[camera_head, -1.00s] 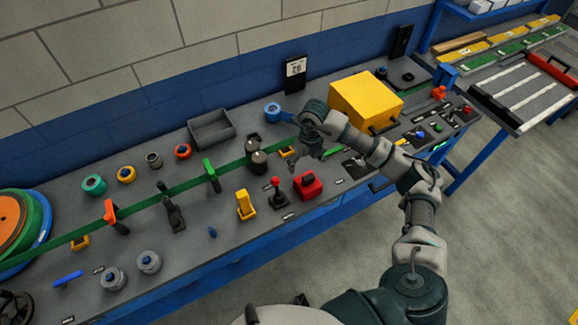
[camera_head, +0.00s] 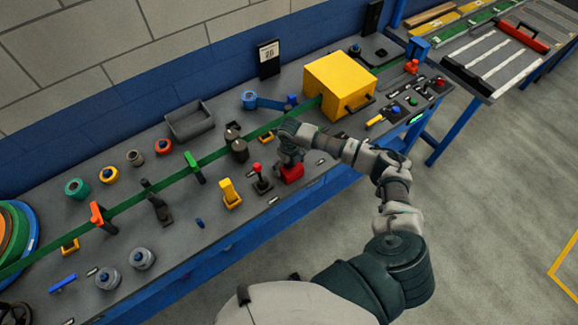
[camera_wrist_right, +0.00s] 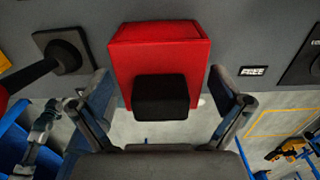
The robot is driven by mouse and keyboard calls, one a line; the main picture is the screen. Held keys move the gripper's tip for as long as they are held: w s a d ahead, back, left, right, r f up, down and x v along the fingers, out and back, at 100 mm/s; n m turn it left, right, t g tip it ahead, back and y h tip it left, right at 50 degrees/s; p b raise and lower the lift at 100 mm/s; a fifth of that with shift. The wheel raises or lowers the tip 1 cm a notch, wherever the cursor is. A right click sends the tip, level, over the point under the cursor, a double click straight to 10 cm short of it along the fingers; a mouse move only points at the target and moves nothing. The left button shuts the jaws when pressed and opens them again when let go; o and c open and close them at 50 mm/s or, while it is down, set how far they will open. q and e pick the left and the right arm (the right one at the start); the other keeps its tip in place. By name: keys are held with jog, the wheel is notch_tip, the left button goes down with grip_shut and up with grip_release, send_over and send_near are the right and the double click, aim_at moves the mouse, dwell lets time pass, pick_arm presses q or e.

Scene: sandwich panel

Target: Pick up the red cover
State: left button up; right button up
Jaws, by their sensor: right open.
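The red cover (camera_head: 292,174) is a small red box on the workbench, partly hidden by my right gripper in the head view. In the right wrist view the red cover (camera_wrist_right: 160,45) fills the upper middle, with a black block-shaped knob (camera_wrist_right: 161,97) on its near side. My right gripper (camera_head: 289,160) is right at the cover. In the wrist view the open fingers of my right gripper (camera_wrist_right: 165,103) stand on either side of the black knob, with gaps between. My left gripper is out of view.
A joystick with a red knob (camera_head: 258,170) stands just left of the cover. A yellow lever (camera_head: 230,196) is further left. A yellow box (camera_head: 335,80) stands behind on the right. The bench front edge is close to the cover.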

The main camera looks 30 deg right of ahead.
jog(key=f, duration=0.3)
jog(key=shift+d, duration=0.35)
jog(key=shift+a, duration=0.25)
jog(key=shift+a+r, duration=0.15)
jog(key=shift+a, duration=0.1)
jog(key=c, duration=1.1)
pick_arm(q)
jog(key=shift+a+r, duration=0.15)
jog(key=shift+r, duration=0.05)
pick_arm(e)
jog(key=shift+o, duration=0.2)
jog(key=shift+d, duration=0.1)
jog(key=shift+d, duration=0.1)
